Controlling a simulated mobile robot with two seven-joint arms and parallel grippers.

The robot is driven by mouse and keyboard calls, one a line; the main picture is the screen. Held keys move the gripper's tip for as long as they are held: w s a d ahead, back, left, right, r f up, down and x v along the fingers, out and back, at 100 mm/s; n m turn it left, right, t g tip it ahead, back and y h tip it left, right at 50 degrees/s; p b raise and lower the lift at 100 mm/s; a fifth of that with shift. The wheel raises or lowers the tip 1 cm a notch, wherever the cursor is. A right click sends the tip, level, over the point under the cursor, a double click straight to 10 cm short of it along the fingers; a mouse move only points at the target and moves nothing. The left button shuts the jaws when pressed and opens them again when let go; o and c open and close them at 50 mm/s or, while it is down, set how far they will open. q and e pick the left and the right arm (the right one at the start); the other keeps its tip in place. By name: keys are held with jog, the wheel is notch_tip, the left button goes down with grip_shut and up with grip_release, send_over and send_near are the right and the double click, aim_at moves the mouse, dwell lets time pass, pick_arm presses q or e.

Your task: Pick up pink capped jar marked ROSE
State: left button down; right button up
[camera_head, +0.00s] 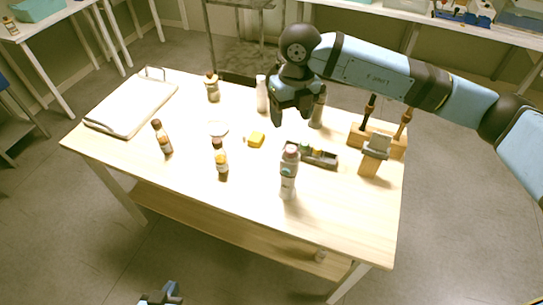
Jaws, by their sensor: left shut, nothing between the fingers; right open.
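A tall whitish bottle with a pinkish cap (288,180) stands upright near the table's front edge. The lettering is too small to read, so I cannot tell which one is marked ROSE. My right gripper (291,117) is open, pointing down over the back middle of the table, between the pale bottle and a grey-brown bottle (317,112). My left gripper (160,296) is shut and empty at the bottom edge, below the table.
The front left is clear.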

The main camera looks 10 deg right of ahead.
jog(key=p, duration=0.2)
send_over(291, 149)
jog(key=shift+h, duration=0.4)
notch_tip(291, 149, down, 8)
jog(key=shift+w+r, duration=0.1)
notch_tip(291, 149, down, 4)
jog(key=shift+f+p, duration=0.1)
jog(key=shift+p, duration=0.65)
jog(key=shift+f, duration=0.6)
jog(key=c, duration=1)
